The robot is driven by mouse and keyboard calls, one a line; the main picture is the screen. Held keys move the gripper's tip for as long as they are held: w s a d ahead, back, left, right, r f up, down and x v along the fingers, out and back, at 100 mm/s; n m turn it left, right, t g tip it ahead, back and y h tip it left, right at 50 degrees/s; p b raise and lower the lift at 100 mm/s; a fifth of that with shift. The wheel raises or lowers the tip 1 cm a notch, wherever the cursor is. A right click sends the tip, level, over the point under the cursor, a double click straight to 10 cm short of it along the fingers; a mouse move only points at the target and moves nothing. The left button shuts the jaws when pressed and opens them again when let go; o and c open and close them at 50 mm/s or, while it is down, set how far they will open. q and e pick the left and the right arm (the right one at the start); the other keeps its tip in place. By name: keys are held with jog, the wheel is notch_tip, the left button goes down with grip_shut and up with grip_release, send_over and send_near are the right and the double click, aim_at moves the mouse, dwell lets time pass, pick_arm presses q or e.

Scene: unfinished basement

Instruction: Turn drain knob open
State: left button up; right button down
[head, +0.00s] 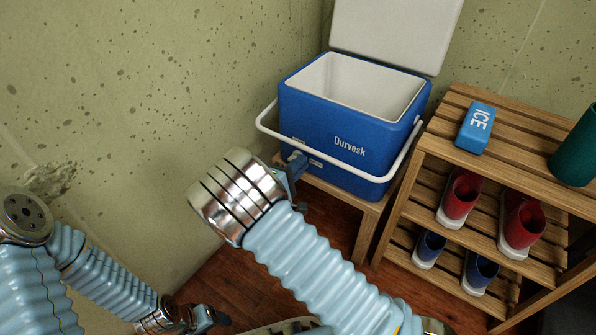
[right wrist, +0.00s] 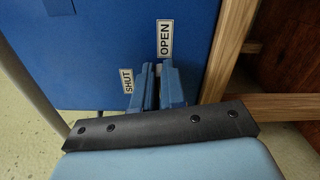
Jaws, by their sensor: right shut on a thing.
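A blue cooler (head: 310,115) with a white inside stands with its lid up. Its blue wall fills much of the right wrist view (right wrist: 110,40), with a SHUT label (right wrist: 127,80) on the left and an OPEN label (right wrist: 164,38) higher on the right. My right gripper (head: 296,178) is at the cooler's lower left side. In the right wrist view its blue fingers (right wrist: 157,86) are shut on the drain knob (right wrist: 157,72), mostly hidden between them, close below the OPEN label. My left gripper (head: 208,319) hangs low at the bottom left, away from the cooler, its jaws unclear.
The cooler stands on a low wooden stand (head: 367,222). Its white handle (head: 262,125) hangs around the front. A slatted wooden rack (head: 428,140) on the right holds a blue ICE pack (head: 476,130), a green cylinder (head: 577,150) and shoes. A speckled wall (head: 150,90) is close at left.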

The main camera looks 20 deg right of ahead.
pick_arm(q)
jog(key=shift+f+b, duration=0.8)
jog(key=shift+f, duration=0.35)
pick_arm(e)
jog(key=shift+f+m, duration=0.35)
jog(key=shift+m, duration=0.65)
jog(key=c, duration=1.2)
grip_release()
pick_arm(q)
jog(key=shift+r+p, duration=0.8)
pick_arm(e)
jog(key=v, duration=1.4)
jog(key=shift+d+r, duration=0.1)
